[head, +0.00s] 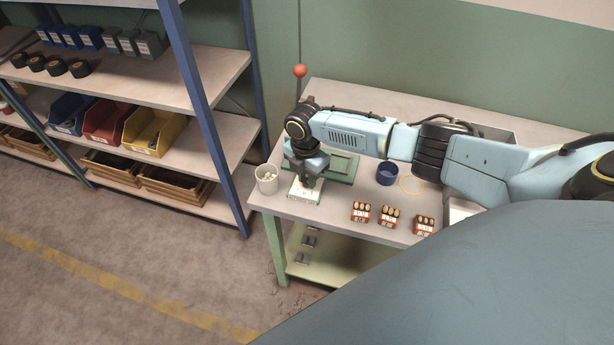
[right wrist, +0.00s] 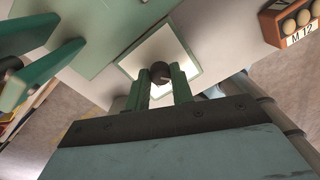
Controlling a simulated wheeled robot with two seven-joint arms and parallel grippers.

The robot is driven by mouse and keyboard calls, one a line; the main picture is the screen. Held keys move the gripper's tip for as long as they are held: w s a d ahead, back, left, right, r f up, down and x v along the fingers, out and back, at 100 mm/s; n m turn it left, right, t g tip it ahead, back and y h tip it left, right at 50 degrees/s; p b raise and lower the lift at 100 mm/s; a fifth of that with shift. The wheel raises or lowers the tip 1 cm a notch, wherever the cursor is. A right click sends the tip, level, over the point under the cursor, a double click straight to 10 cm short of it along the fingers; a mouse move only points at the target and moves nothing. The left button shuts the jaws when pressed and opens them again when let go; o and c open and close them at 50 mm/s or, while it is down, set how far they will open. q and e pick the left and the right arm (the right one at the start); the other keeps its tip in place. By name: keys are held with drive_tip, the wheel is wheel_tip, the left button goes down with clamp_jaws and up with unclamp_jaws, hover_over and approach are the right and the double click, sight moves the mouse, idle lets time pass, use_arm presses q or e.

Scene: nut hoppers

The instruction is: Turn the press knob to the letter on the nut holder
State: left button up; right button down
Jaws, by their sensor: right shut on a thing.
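My right gripper (head: 309,181) reaches down over a pale square plate (head: 305,196) at the front left of the table. In the right wrist view its two green fingers (right wrist: 162,84) are shut on a small dark round knob (right wrist: 160,71) standing on that plate. The letters around the knob cannot be read. Three brown nut holders (head: 361,212) (head: 389,217) (head: 424,225) with round nuts and white labels stand along the table's front edge. One holder (right wrist: 291,24) shows in the right wrist view, its label seeming to read M 12. My left gripper is not in view.
A whitish cup (head: 266,180) stands left of the plate. A blue cup (head: 387,174) and yellow ring (head: 411,185) are right. A shelf rack (head: 205,125) stands left.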

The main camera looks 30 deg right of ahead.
sight(305, 180)
drive_tip(key=shift+n, duration=0.6)
drive_tip(key=c, duration=1.2)
unclamp_jaws()
wheel_tip(305, 180, up, 14)
drive_tip(key=p, duration=0.1)
drive_tip(key=shift+w+f, duration=0.25)
drive_tip(key=shift+a, duration=0.1)
